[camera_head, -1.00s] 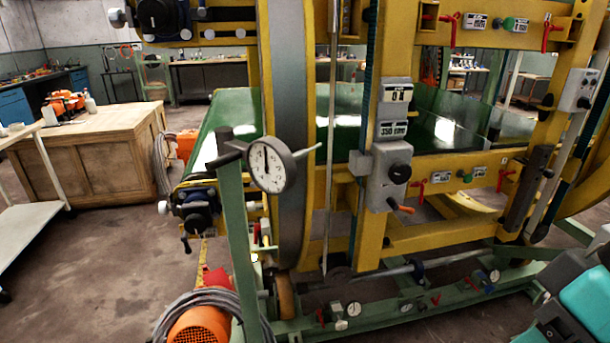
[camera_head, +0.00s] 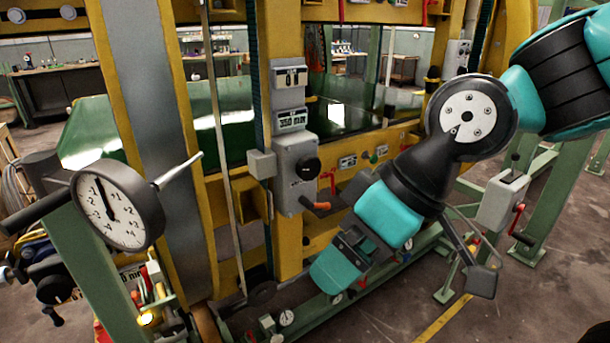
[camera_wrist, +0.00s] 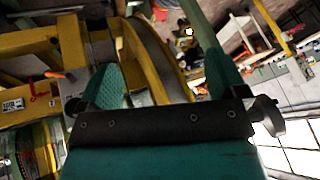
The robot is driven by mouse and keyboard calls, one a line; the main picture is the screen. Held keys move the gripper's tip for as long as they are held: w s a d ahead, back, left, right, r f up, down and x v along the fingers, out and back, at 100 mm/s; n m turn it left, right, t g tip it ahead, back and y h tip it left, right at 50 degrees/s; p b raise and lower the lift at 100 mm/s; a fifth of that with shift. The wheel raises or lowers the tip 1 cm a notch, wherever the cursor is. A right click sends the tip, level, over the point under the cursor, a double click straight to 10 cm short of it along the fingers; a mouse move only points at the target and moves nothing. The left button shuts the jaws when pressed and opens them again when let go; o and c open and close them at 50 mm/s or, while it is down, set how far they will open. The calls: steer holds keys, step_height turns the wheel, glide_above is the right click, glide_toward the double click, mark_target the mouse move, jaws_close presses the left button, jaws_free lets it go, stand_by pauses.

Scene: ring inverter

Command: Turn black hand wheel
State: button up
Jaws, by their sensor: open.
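A dark wheel-like disc (camera_head: 262,293) sits low on the frame at the foot of a thin upright rod in the head view. A round black knob (camera_head: 307,168) sticks out of a grey control box (camera_head: 281,165) higher up. I cannot tell for certain which is the black hand wheel. My gripper (camera_head: 338,272) points down and left, right of the disc and below the knob, apart from both. In the wrist view its two teal fingers (camera_wrist: 162,66) stand wide apart with nothing between them. Neither the disc nor the knob shows clearly there.
A dial gauge (camera_head: 118,208) on a green post stands close at the left. An orange-red handle (camera_head: 316,205) juts from the control box near my arm. A grey crank box (camera_head: 503,200) stands at the right. Green base beams with small gauges run below my gripper.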

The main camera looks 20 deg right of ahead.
steer(key=w+f+t+y+b, duration=0.2)
steer(key=w+f+t+b, duration=0.2)
steer(key=w+f+b, duration=0.35)
steer(key=t+h+b, duration=0.2)
steer(key=t+b, duration=0.2)
steer(key=t, duration=0.7)
glide_toward(312, 169)
steer(key=p+x, duration=0.9)
steer(key=x, duration=0.1)
steer(key=shift+w+a+p, duration=0.1)
steer(key=shift+p, duration=0.25)
steer(key=shift+w+a+f, duration=0.1)
steer(key=shift+w+f, duration=0.05)
steer(key=shift+w, duration=0.3)
steer(key=shift+c, duration=0.2)
steer(key=c, duration=0.9)
